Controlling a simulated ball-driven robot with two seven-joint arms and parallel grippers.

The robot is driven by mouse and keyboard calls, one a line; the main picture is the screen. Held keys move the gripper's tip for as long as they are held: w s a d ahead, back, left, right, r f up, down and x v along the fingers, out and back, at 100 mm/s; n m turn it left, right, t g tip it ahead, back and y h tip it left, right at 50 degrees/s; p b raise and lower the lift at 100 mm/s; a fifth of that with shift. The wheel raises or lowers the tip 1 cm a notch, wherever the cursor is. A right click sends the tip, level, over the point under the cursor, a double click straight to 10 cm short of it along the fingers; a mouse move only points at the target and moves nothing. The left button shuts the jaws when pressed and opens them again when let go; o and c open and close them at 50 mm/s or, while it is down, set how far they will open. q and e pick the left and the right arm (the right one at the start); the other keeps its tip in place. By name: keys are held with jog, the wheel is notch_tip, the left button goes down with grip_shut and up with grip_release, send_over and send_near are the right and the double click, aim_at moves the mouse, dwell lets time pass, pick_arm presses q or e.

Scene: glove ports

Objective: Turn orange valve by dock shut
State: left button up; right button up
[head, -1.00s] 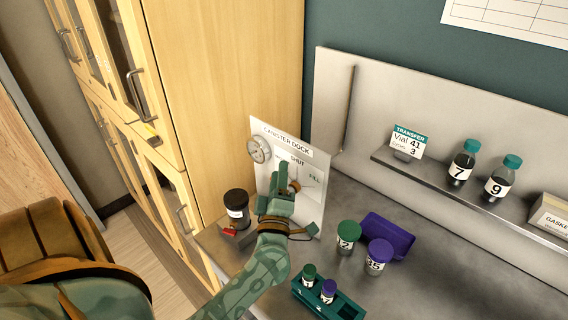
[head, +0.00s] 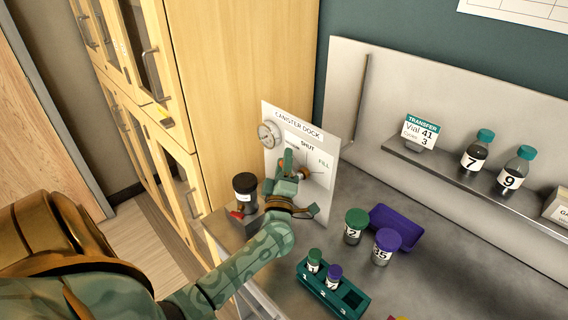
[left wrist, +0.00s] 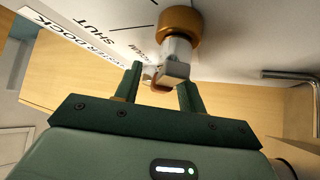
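The valve's orange hub (head: 304,173) is on the white canister dock panel (head: 326,190), below the word SHUT. In the left wrist view the orange hub (left wrist: 179,24) carries a grey handle (left wrist: 176,68). My left gripper (head: 289,170) is at the valve in the head view. In the left wrist view the fingers of my left gripper (left wrist: 162,82) are apart on either side of the handle's end. Whether both fingers press on it is unclear. The handle's exact pointing is partly hidden by my gripper. My right gripper is not in view.
A dark canister (head: 245,190) stands left of the panel, and a round gauge (head: 269,135) is on the panel. A green-capped jar (head: 355,226), a purple-capped jar (head: 385,246), a purple tray (head: 398,230) and a green vial rack (head: 334,293) are on the bench to the right.

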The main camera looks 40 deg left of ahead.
pick_arm(q)
jog(key=shift+a, duration=0.1)
jog(key=c, duration=0.9)
grip_shut()
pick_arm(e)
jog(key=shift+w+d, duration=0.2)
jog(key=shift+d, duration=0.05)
